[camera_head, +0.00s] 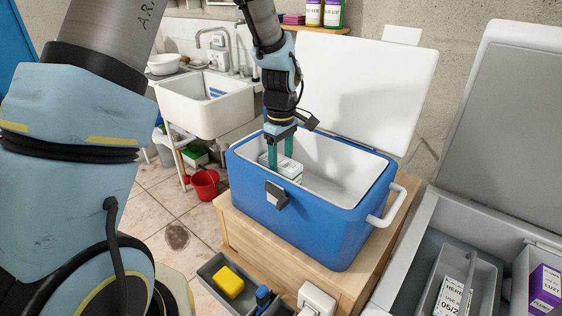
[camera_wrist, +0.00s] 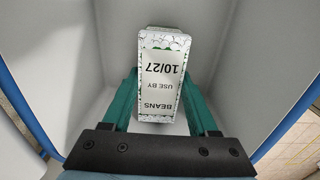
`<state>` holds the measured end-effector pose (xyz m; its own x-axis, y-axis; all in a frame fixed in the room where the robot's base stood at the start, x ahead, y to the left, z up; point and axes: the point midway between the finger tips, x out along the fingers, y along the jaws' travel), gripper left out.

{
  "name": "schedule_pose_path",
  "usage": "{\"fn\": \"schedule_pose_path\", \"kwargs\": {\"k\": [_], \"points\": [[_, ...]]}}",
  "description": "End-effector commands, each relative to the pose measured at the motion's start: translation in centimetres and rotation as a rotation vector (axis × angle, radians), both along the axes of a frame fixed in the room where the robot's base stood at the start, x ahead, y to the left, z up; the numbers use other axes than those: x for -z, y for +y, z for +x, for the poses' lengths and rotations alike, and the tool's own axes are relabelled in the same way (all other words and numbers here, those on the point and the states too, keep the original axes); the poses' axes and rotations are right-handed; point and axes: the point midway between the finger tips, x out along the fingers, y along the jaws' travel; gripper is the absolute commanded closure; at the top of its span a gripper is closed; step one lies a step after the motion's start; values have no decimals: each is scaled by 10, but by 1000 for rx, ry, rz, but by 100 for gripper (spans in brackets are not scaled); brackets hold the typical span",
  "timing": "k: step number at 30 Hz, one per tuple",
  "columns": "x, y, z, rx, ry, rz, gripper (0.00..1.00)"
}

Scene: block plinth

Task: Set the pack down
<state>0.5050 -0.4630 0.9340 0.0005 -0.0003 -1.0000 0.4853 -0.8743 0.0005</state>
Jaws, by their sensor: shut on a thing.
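The pack (camera_head: 287,166) is a white box with green edging. In the wrist view the pack (camera_wrist: 163,75) shows a label reading BEANS, USE BY 10/27. My gripper (camera_head: 281,160) reaches down into the open blue cooler (camera_head: 296,218), and its green fingers stand on either side of the pack. In the wrist view my gripper (camera_wrist: 163,105) is shut on the pack, with the white inner walls of the cooler around it. The pack is inside the cooler near its left end. Whether its underside touches the cooler floor is hidden.
The cooler's white lid (camera_head: 368,85) stands open behind it. The cooler rests on a wooden plinth (camera_head: 240,228). A grey open chest (camera_head: 412,255) with packs inside is at the right. A grey caddy (camera_head: 213,270) with a yellow sponge (camera_head: 229,282) is in front. The cooler's right part looks empty.

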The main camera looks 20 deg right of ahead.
Motion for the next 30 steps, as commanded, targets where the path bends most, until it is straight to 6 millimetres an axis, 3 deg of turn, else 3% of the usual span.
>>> {"fn": "schedule_pose_path", "kwargs": {"k": [1, 9, 19, 23, 30], "points": [[2, 0, 0, 0, 0, 0, 39], [1, 0, 0, 0, 0, 0, 11], [-5, 0, 0, 1, -2, -1, 11], [-22, -1, 1, -1, -4, -3, 11], [-73, -1, 1, 2, -5, -4, 11]]}}
